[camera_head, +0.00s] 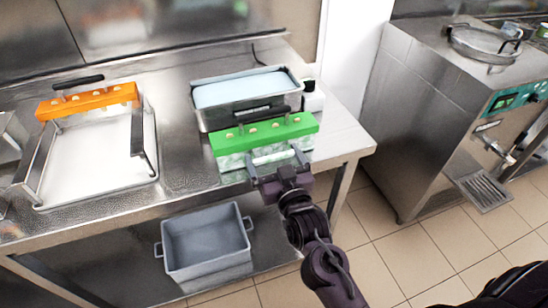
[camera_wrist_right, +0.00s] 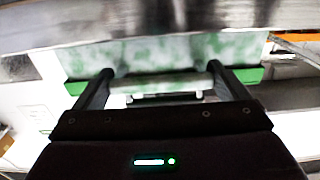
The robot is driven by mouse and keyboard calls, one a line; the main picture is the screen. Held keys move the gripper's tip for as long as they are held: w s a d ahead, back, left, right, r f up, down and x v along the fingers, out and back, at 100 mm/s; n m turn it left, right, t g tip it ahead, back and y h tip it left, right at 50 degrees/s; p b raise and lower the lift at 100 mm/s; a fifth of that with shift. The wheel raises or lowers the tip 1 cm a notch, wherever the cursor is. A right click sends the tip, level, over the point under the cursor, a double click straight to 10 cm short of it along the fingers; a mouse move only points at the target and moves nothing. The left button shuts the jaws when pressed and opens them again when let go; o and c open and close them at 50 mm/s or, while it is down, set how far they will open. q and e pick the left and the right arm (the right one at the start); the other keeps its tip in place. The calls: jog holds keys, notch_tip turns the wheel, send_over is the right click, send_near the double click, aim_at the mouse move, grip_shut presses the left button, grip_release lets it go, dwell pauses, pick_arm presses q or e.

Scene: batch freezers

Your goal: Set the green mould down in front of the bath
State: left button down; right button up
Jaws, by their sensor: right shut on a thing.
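The green mould (camera_head: 264,133) has a bright green top with several pale knobs and a mottled green-white body. It is directly in front of the metal bath (camera_head: 206,122), which holds pale blue liquid, and hides part of the bath's front wall. My right gripper (camera_head: 274,159) is shut on the mould's pale front bar, from the near side. In the right wrist view the mottled body (camera_wrist_right: 165,53) lies across and beyond the fingers (camera_wrist_right: 162,85). I cannot tell whether the mould's underside touches the table. My left gripper is not in view.
An orange mould (camera_head: 88,101) sits on the back of a white-bottomed tray (camera_head: 152,165) at left. A grey bin (camera_head: 205,240) is on the lower shelf. The steel table (camera_head: 185,160) is bare between tray and mould.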

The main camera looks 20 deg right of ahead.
jog(key=o, duration=1)
jog(key=shift+f, duration=0.1)
jog(key=shift+c, duration=0.2)
jog(key=s+b, duration=0.2)
jog(key=s, duration=1)
jog(key=shift+d, duration=0.2)
